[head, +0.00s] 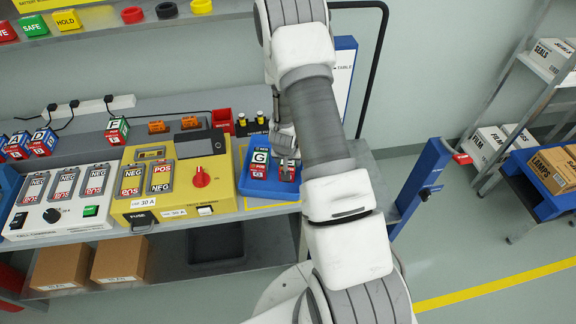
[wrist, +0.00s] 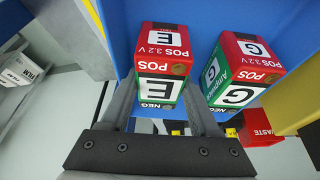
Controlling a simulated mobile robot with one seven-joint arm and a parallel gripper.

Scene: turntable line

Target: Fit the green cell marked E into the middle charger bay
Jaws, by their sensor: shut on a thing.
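The green cell marked E (wrist: 162,70), with a red POS end, sits between the fingers of my gripper (wrist: 160,88) in the wrist view. My gripper is shut on it. In the head view my gripper (head: 284,150) is at the blue tray (head: 263,192), partly hidden by my arm. Whether the cell touches the tray floor I cannot tell. The white charger (head: 50,216) stands at the far left of the bench, with bays side by side. Its middle bay (head: 64,184) shows NEG and POS labels and looks empty.
A similar cell marked G (head: 260,164) stands just left of E in the tray. A yellow fuse unit (head: 190,208) with a red knob lies between tray and charger. Cell F (head: 117,131) and several other cells stand behind. A red waste bin (head: 222,119) is behind the tray.

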